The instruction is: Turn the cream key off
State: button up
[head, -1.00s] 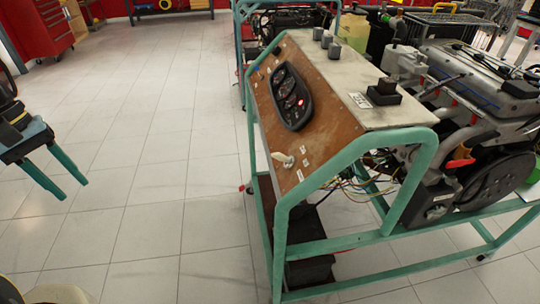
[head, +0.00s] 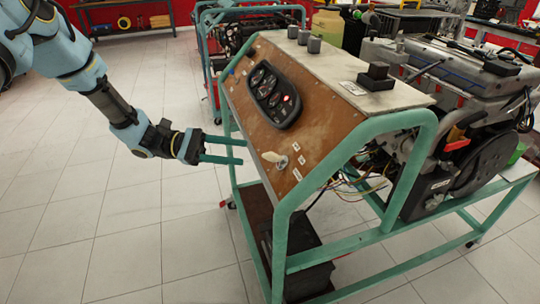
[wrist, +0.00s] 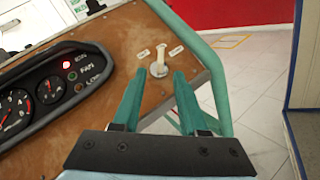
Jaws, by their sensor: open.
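The cream key (head: 272,157) sits on the lower right part of the sloped brown panel (head: 283,135) of the engine trainer. In the wrist view the cream key (wrist: 158,66) stands out from its round switch base, between two small white labels whose text I cannot read. My gripper (head: 243,150) is open, with its two green fingers pointing at the panel from the left. In the wrist view the fingertips of my gripper (wrist: 159,78) lie on either side of the key's line, a little short of it. The key appears free of the fingers.
A gauge cluster (head: 273,94) with a lit red lamp is on the same panel; it also shows in the wrist view (wrist: 50,90). The green tube frame (head: 350,150) edges the panel. The engine (head: 450,110) stands behind. The tiled floor at left is clear.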

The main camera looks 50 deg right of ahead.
aim_at(263, 154)
jog(key=p+x, duration=0.2)
jog(key=x, duration=0.5)
jog(key=shift+s+d+r, duration=0.1)
jog(key=shift+s, duration=0.1)
jog(key=shift+s+d+p, duration=0.3)
jog(key=shift+s+p, duration=0.05)
jog(key=shift+s, duration=0.3)
grip_shut()
